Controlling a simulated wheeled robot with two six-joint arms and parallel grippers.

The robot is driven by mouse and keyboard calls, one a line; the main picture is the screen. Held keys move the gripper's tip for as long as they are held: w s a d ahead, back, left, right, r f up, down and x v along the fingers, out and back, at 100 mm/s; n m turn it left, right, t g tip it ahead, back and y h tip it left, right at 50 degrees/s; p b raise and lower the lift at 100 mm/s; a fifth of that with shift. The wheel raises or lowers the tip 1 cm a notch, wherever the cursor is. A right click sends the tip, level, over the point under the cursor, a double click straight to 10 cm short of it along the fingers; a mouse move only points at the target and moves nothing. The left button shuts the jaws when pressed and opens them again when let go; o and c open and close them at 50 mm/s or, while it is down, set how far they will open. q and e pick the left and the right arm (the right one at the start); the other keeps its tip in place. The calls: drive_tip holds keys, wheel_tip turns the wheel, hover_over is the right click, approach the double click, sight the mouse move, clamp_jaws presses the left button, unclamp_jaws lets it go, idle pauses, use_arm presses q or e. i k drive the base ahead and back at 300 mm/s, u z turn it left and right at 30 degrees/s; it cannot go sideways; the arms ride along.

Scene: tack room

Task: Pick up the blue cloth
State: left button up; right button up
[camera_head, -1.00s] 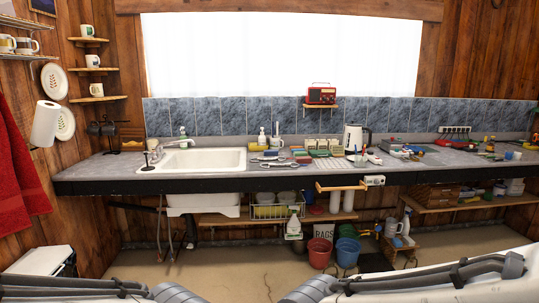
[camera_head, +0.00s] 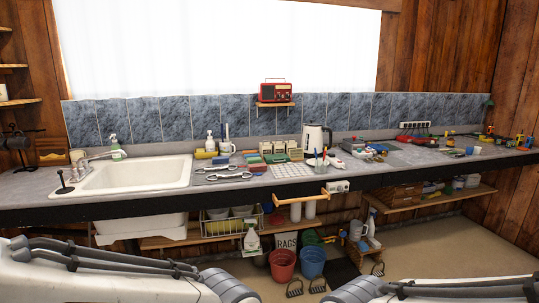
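Several small coloured items lie on the counter just right of the sink; a small blue one (camera_head: 252,154) among them may be the blue cloth, but it is too small to tell. Another bluish item (camera_head: 220,160) lies closer to the sink, near a yellow one. Parts of both my arms show along the bottom edge, well in front of the counter and apart from these items. Neither gripper is in view.
A white sink (camera_head: 135,178) is set into the counter (camera_head: 40,187) at left. A kettle (camera_head: 316,139), a white tray (camera_head: 290,171) and tools stand to the right. Below are a red bucket (camera_head: 282,264), a blue bucket (camera_head: 312,262) and low shelves. A red radio (camera_head: 279,93) sits above.

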sight(219, 159)
drive_tip(key=z, duration=0.2)
drive_tip(key=i, duration=1.9)
drive_tip(key=u, duration=0.9)
drive_tip(key=i, duration=1.25)
drive_tip(key=u, duration=0.9)
